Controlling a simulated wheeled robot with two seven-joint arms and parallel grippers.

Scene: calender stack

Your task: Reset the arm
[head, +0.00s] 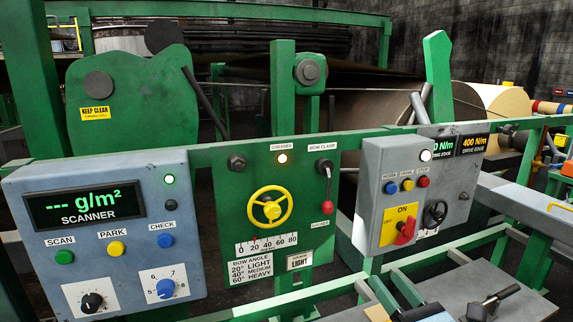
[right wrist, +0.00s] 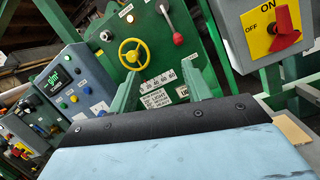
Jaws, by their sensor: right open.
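My right gripper (head: 382,277) shows low in the head view, right of centre, with its two green fingers apart and nothing between them. In the right wrist view its open fingers (right wrist: 163,82) point towards the green panel (right wrist: 185,68), in front of the yellow handwheel (right wrist: 134,54). In the head view the same green panel (head: 240,190) carries the yellow handwheel (head: 270,206) and a red-knobbed lever (head: 326,190), which hangs down. The gripper appears apart from these controls. My left gripper is not in view.
The grey scanner box (head: 105,225) stands at left, with buttons and dials. The grey switch box (head: 408,180) at right has a red rotary switch (head: 405,231) on a yellow plate. Green rails (head: 310,290) run across below the panel. Large rolls (head: 385,110) stand behind.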

